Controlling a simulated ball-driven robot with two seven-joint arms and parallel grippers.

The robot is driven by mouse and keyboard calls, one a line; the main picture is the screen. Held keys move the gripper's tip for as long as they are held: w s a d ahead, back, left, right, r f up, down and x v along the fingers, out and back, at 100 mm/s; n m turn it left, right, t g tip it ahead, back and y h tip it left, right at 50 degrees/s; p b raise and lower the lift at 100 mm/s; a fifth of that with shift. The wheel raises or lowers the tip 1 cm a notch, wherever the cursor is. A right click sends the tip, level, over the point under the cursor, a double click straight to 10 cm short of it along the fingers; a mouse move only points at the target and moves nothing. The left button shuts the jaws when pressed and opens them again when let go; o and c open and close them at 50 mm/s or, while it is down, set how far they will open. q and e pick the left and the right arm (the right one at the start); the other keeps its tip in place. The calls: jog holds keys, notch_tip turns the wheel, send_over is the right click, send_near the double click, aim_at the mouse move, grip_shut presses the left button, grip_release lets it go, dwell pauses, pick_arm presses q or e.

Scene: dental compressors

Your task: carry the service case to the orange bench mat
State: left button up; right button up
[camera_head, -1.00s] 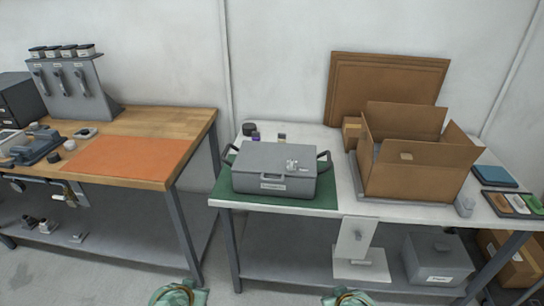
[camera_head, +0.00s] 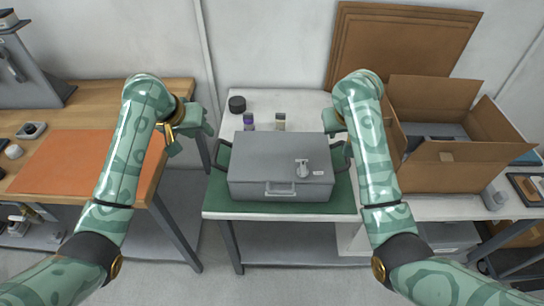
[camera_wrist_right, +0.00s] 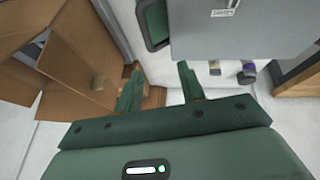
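The grey service case (camera_head: 281,160) sits closed on a green mat (camera_head: 281,208) on the white table, with a dark handle on each side. The orange bench mat (camera_head: 70,160) lies on the wooden bench at the left, partly behind my left arm. My left gripper (camera_head: 192,138) is open and empty, left of the case and apart from its left handle (camera_head: 222,154). My right gripper (camera_head: 335,122) is near the case's back right corner, partly hidden by my arm. The right wrist view shows its fingers (camera_wrist_right: 160,80) apart and empty, with the right handle (camera_wrist_right: 153,22) just beyond them.
An open cardboard box (camera_head: 455,165) stands right of the case, close to my right arm. A black round container (camera_head: 237,104) and small bottles (camera_head: 280,122) stand behind the case. A gap separates bench and table. The orange mat's visible area is clear.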

aim_at(214, 154)
pick_arm(q)
jog(key=shift+s+a+f+n+g+y, duration=0.15)
jog(key=shift+s+a+n, duration=0.1)
jog(key=shift+s, duration=0.1)
jog(key=shift+s+a+f+n+g+y, duration=0.1)
jog(key=shift+s+a+n+g+y, duration=0.1)
jog(key=shift+s, duration=0.15)
pick_arm(e)
jog(key=shift+s+d+f+m+g+h, duration=0.1)
jog(key=shift+s+d+m+g+h, duration=0.25)
jog(key=shift+s+d, duration=0.4)
pick_arm(q)
jog(key=shift+w+f, duration=0.1)
pick_arm(e)
jog(key=shift+w+a, duration=0.1)
jog(key=shift+f, duration=0.15)
pick_arm(q)
jog(key=x, duration=1.6)
jog(key=shift+d, duration=0.15)
pick_arm(e)
jog(key=x, duration=1.6)
pick_arm(q)
grip_shut()
pick_arm(e)
grip_shut()
